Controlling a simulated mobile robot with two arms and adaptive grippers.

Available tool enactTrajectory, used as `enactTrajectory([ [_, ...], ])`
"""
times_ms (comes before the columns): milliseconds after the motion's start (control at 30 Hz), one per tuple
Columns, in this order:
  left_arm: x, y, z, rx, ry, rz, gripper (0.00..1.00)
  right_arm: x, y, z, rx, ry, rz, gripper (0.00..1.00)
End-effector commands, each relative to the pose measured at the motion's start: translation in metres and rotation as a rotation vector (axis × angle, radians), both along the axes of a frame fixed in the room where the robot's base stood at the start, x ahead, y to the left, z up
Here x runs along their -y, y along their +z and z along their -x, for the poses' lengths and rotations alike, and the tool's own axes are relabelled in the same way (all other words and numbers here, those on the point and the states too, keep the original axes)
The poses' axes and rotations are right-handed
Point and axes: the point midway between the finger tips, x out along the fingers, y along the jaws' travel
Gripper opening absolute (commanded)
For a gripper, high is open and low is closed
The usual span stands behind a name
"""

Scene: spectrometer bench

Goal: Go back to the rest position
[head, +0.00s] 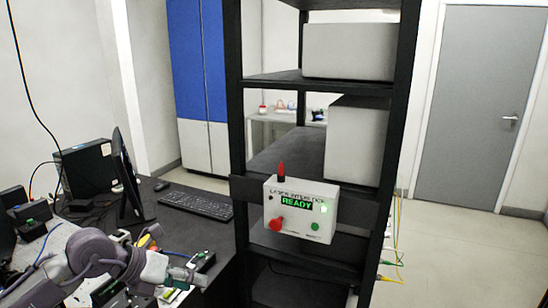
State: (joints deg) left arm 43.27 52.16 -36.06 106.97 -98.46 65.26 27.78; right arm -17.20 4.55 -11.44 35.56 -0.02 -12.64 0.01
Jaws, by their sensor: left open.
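My left arm comes in from the lower left, and my left gripper (197,276) is over the dark bench, small in the picture and close to a small green circuit board. It is open, and I see nothing held in it. My right gripper is not in view. A white laser interlock box (299,211) is mounted on the front of the black rack, to the right of my gripper and apart from it. Its green display reads READY. It has a red knob, a green button and a red piece on top.
The black rack (237,100) holds large pale boxes on its shelves. A monitor (126,175) and a keyboard (197,204) stand on the dark bench behind my arm. Yellow and green cables (393,240) hang at the rack's right side. Open floor lies right, before a grey door (478,110).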

Motion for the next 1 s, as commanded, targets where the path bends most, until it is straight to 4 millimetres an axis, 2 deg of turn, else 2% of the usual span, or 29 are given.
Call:
enactTrajectory([
  [33, 0.040, 0.004, 0.012, 0.012, -0.045, 0.163, 0.44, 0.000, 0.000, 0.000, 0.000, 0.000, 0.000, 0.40],
  [100, 0.084, 0.024, 0.026, 0.039, -0.069, 0.416, 0.44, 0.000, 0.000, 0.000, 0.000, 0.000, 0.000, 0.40],
  [200, 0.118, 0.062, 0.040, 0.057, -0.022, 0.776, 0.44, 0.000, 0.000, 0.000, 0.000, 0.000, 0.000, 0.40],
  [267, 0.122, 0.083, 0.043, 0.054, 0.050, 0.981, 0.44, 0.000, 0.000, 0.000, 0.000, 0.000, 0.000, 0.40],
  [333, 0.113, 0.101, 0.042, 0.041, 0.176, 1.205, 0.44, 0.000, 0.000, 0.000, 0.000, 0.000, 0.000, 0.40],
  [400, 0.093, 0.107, 0.036, 0.014, 0.343, 1.407, 0.44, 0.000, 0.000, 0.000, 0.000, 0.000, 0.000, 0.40],
  [467, 0.069, 0.101, 0.031, -0.021, 0.517, 1.552, 0.44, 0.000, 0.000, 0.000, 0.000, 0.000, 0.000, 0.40],
  [567, 0.026, 0.066, 0.029, -0.107, 0.861, 1.732, 0.44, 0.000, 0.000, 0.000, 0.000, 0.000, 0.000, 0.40],
  [667, -0.012, 0.007, 0.041, -0.226, 1.252, 1.815, 0.44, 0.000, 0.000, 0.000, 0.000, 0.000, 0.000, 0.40],
  [700, -0.024, -0.020, 0.052, -0.282, 1.409, 1.818, 0.44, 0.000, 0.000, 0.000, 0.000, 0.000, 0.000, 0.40],
  [767, -0.035, -0.060, 0.073, -0.368, 1.630, 1.795, 0.44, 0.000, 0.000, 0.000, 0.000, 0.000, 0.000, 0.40],
  [833, -0.042, -0.100, 0.102, -0.469, 1.857, 1.735, 0.44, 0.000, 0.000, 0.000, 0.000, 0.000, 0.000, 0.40],
  [900, -0.044, -0.131, 0.131, -0.561, 2.037, 1.657, 0.44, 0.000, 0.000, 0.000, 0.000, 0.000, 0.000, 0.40],
  [1000, -0.041, -0.163, 0.170, -0.675, 2.232, 1.540, 0.44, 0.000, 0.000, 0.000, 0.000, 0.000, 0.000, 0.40],
])
